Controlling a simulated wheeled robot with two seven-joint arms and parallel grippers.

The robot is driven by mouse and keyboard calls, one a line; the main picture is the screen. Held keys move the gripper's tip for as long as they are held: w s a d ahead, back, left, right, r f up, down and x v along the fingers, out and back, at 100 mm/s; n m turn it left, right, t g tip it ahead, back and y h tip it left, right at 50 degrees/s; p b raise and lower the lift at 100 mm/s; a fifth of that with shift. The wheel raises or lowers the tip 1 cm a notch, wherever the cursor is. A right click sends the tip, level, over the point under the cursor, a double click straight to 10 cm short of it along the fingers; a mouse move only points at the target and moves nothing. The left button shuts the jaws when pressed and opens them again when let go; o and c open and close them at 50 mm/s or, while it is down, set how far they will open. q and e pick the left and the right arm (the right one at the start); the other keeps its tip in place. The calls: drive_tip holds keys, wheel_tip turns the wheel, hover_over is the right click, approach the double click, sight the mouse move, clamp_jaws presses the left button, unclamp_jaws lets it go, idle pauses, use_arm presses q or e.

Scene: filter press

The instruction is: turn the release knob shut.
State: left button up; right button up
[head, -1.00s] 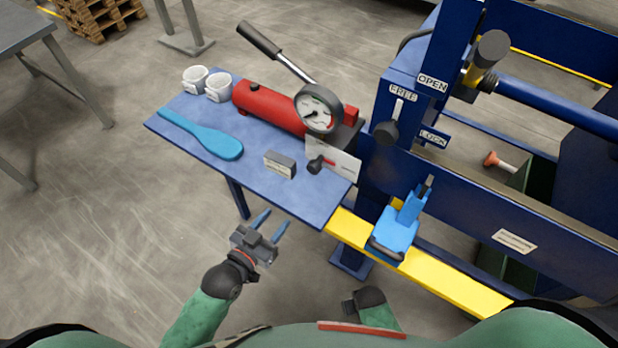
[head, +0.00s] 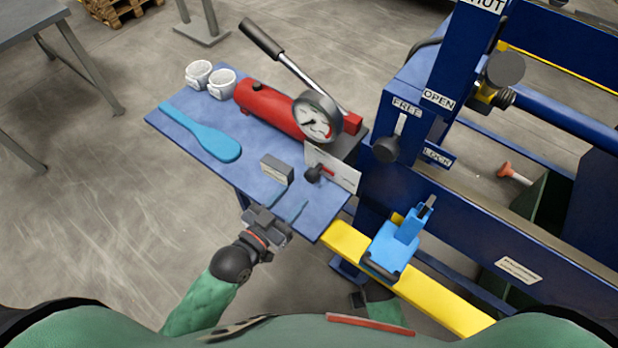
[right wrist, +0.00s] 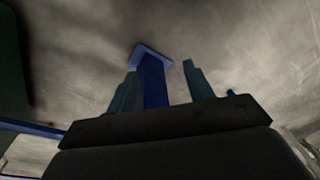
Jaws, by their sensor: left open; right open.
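The release knob (head: 314,173) is a small black knob with a red bar beside it. It sits in front of a white plate (head: 343,176) at the foot of the red hand pump (head: 268,108). My right gripper shows only in small part at the bottom of the head view. In the right wrist view my right gripper (right wrist: 162,88) is open, with a blue post visible between its fingers.
A pressure gauge (head: 317,117) stands behind the knob. A blue pedal (head: 391,250) and yellow beam (head: 440,301) are to the right.

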sight(309, 179)
use_arm(q)
drive_tip(key=x, duration=0.5)
drive_tip(key=shift+b, duration=0.3)
drive_tip(key=shift+w+d, duration=0.45)
drive_tip(key=shift+w, duration=0.15)
use_arm(e)
drive_tip(key=r, duration=0.3)
drive_tip(key=w+a+r, duration=0.1)
drive_tip(key=shift+r, duration=0.2)
use_arm(q)
drive_tip(key=c, duration=0.7)
